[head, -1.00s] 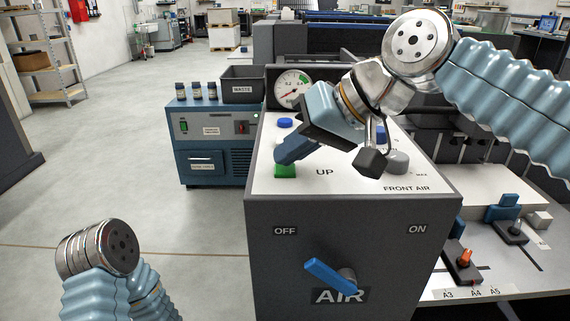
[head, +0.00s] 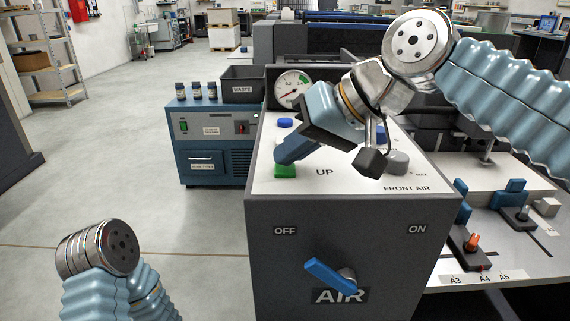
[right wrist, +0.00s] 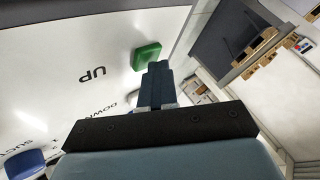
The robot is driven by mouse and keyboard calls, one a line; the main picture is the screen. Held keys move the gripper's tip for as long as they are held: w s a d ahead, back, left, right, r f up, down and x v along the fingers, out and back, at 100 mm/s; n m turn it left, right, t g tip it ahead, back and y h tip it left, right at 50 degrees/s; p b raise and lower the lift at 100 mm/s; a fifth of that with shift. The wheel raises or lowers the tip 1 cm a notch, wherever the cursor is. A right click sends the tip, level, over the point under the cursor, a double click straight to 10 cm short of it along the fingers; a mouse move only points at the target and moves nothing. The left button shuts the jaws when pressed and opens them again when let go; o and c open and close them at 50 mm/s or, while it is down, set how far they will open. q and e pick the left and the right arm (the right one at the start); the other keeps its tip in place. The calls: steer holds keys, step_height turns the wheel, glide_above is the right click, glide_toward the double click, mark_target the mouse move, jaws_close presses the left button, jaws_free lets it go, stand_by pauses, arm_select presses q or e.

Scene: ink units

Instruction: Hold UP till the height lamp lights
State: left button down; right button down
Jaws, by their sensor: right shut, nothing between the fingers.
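The green UP button (head: 286,171) is on the white top of the grey control box (head: 350,225), left of the word UP. My right gripper (head: 284,157) is shut and empty. Its blue fingertips point down onto the green button and cover its far part; they seem to touch it. In the right wrist view the green button (right wrist: 147,54) shows just beyond the shut fingertips (right wrist: 157,68). I cannot make out a lit height lamp; my right wrist hides part of the panel. My left arm shows at the lower left, without its gripper.
A blue button (head: 285,123) and a pressure gauge (head: 292,86) are behind my fingers. The blue AIR lever (head: 330,277) is on the box front, toward OFF. At right is a white board (head: 508,258) with an orange-knobbed stop (head: 472,243). Floor at left is clear.

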mark_target(292, 168)
stand_by(0.8)
steer(key=shift+r+p, duration=0.85)
steer(key=shift+p, duration=0.05)
step_height(292, 168, up, 3)
steer(key=p, duration=0.3)
steer(key=shift+r+p, duration=0.7)
steer(key=shift+r, duration=0.35)
